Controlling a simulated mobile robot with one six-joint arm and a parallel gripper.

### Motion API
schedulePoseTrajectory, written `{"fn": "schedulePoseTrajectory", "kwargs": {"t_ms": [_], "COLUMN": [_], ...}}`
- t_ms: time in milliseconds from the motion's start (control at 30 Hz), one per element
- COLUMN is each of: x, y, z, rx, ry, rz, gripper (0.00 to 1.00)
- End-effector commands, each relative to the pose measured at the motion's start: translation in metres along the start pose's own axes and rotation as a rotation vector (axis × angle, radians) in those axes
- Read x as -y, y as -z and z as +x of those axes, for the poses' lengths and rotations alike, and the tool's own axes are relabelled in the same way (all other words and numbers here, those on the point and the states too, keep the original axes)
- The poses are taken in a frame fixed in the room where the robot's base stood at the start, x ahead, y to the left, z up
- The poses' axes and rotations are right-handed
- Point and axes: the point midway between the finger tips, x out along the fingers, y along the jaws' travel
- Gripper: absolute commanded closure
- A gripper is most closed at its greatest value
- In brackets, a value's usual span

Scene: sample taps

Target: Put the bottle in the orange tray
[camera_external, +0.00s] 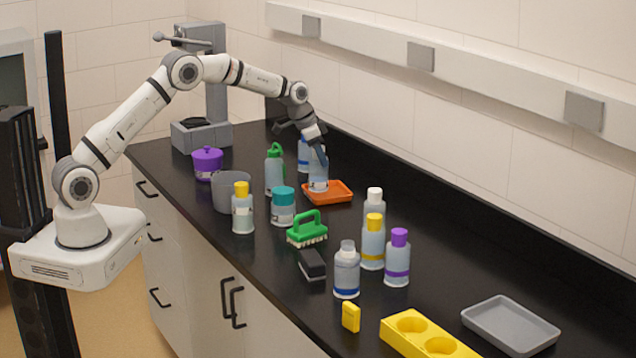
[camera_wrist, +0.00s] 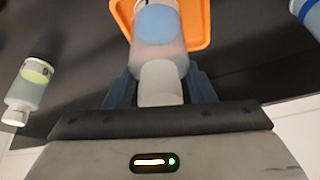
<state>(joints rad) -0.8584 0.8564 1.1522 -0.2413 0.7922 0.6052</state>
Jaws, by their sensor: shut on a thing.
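My gripper (camera_external: 317,146) points down over the orange tray (camera_external: 342,194) at the far part of the bench. It is shut on a clear bottle (camera_external: 318,178) by its neck. In the wrist view the bottle (camera_wrist: 155,28) stands between the blue-grey fingers (camera_wrist: 160,90), with its pale cap nearest the camera. The orange tray (camera_wrist: 198,30) lies behind the bottle's base there. The bottle looks upright, with its base over the tray. I cannot tell whether it touches the tray floor.
A blue-labelled bottle (camera_external: 303,155) stands behind the held one, and a green-topped wash bottle (camera_external: 274,173) stands to its left. A teal-lidded jar (camera_external: 283,208), a green brush (camera_external: 307,230) and several bottles stand nearer. A grey tray (camera_external: 510,325) lies at the near right.

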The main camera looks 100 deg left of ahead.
Motion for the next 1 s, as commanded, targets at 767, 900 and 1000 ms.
{"fn": "schedulePoseTrajectory", "kwargs": {"t_ms": [767,900,1000], "x": [0.000,0.000,0.000], "y": [-0.004,-0.003,0.001], "z": [0.009,0.006,-0.002], "rx": [0.000,0.000,0.000], "ry": [0.000,0.000,0.000], "rz": [0.000,0.000,0.000], "gripper": [0.29,0.29,0.29]}}
